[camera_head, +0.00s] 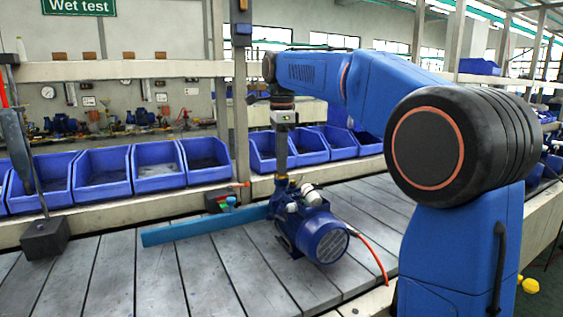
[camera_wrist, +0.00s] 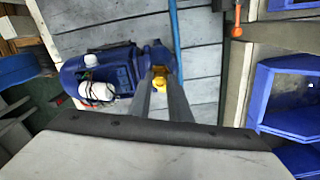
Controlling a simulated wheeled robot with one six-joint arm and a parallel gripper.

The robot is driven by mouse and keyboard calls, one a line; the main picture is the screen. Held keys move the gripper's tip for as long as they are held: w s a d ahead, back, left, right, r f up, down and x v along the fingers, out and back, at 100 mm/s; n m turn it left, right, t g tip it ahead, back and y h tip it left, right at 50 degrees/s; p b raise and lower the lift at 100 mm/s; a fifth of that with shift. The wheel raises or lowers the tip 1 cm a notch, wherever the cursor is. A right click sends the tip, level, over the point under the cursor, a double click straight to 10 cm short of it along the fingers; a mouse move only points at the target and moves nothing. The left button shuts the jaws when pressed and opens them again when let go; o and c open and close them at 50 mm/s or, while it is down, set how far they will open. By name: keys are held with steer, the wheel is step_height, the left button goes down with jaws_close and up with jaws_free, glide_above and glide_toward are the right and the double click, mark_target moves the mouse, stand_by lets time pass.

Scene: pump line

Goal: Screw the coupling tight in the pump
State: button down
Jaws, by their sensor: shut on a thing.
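The blue pump (camera_head: 318,236) lies on the slatted bench with its motor end toward the camera; it also shows in the wrist view (camera_wrist: 98,72). My gripper (camera_head: 281,176) points straight down over the pump's back left end. In the wrist view, my gripper's two long fingers (camera_wrist: 161,74) close on a small brass-yellow piece, the coupling (camera_wrist: 160,83), at the end of the pump. The fingers partly hide it. I cannot tell how deep its thread sits in the pump.
A blue bar (camera_head: 190,228) lies on the bench left of the pump. A red cable (camera_head: 374,256) runs from the motor to the right. Blue bins (camera_head: 100,172) line the back shelf, and an upright post (camera_head: 240,110) stands behind the gripper. The front left slats are clear.

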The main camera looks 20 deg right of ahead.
steer(key=shift+m, duration=1.7)
steer(key=c, duration=1.7)
jaws_free()
steer(key=shift+n, duration=1.7)
steer(key=shift+n, duration=1.8)
